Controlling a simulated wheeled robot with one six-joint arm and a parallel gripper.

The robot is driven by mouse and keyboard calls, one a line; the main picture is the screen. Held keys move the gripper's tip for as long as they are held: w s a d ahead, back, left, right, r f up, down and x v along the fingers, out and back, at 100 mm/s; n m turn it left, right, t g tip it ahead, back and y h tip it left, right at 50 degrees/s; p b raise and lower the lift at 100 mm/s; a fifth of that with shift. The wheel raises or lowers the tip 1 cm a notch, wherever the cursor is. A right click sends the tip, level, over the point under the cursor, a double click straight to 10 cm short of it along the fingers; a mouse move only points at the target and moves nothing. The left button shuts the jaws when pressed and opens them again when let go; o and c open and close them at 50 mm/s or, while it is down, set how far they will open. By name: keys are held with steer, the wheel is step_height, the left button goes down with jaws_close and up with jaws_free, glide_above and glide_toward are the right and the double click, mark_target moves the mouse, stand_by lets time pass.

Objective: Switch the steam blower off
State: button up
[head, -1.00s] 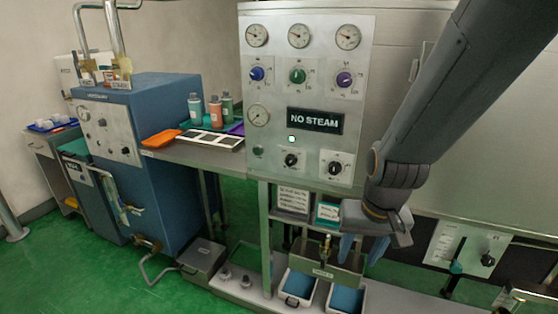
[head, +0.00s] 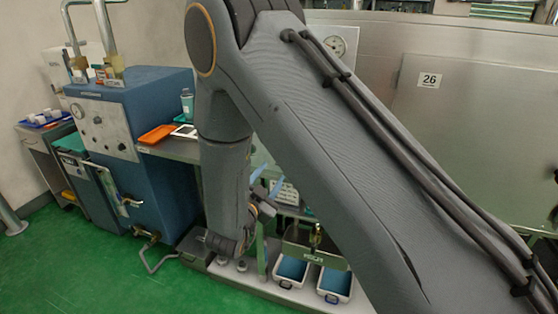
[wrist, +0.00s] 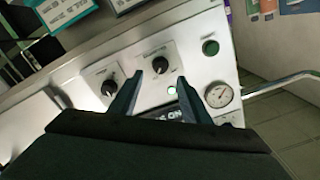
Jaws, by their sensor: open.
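The grey control panel (wrist: 75,105) fills much of the wrist view, which shows it upside down. It carries two black knobs on white plates, a nearer-left one (wrist: 110,88) and a middle one (wrist: 160,65). A small lit lamp (wrist: 171,90) and a dark display (wrist: 176,112), partly hidden, lie beside them. I cannot tell which control belongs to the steam blower. My gripper (wrist: 160,76) is open and empty, its fingertips on either side of the middle knob in the picture; contact cannot be told. In the head view, my gripper (head: 267,178) shows small, and my arm hides most of the panel.
A green button (wrist: 210,47) and a round gauge (wrist: 218,95) sit on the panel's right in the wrist view. In the head view a blue machine (head: 165,100) stands left, with an orange tray (head: 157,134) on a shelf beside it. Blue-lined bins (head: 334,284) stand below.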

steer(key=p+x, duration=0.2)
steer(key=x, duration=0.5)
steer(key=shift+w, duration=0.25)
steer(key=shift+d+r, duration=0.1)
steer(key=shift+r, duration=0.05)
steer(key=c, duration=1)
steer(key=shift+c, duration=0.2)
